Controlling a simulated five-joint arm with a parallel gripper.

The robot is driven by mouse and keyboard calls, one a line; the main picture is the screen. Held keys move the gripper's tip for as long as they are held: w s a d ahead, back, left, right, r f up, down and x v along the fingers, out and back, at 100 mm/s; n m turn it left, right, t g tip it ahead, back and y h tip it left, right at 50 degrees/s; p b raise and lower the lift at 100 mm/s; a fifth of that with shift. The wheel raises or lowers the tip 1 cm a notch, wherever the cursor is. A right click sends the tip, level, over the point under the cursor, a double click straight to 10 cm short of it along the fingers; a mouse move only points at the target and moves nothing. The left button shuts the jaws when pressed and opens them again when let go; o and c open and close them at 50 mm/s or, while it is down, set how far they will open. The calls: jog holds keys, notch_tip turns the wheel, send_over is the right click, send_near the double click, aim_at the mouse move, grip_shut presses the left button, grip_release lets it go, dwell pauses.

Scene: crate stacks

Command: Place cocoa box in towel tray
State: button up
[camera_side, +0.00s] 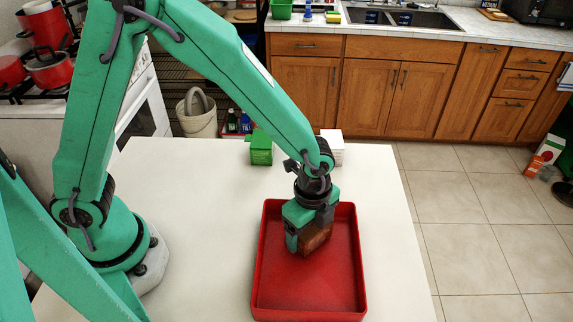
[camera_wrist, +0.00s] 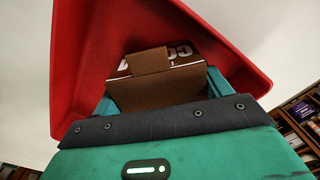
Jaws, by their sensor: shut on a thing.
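The brown cocoa box (camera_side: 318,238) is between the fingers of my gripper (camera_side: 309,236), which is shut on it. In the wrist view the box (camera_wrist: 150,82) shows white letters on a dark face, partly cut off, and a plain brown side. My gripper (camera_wrist: 158,95) holds it from both sides. The red tray (camera_side: 310,294) lies on the white table, and the box is over its back half, within its rim. In the wrist view the red tray (camera_wrist: 80,60) surrounds the box. I cannot tell whether the box touches the tray floor.
A green box (camera_side: 261,150) and a white box (camera_side: 333,147) stand at the back of the white table (camera_side: 200,200), behind the tray. The front half of the tray is empty. The table left of the tray is clear.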

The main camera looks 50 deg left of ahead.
jog(key=shift+f, duration=0.35)
jog(key=o, duration=1)
jog(key=shift+o, duration=0.2)
jog(key=shift+r, duration=0.2)
notch_tip(320, 180, up, 12)
dwell(0.5)
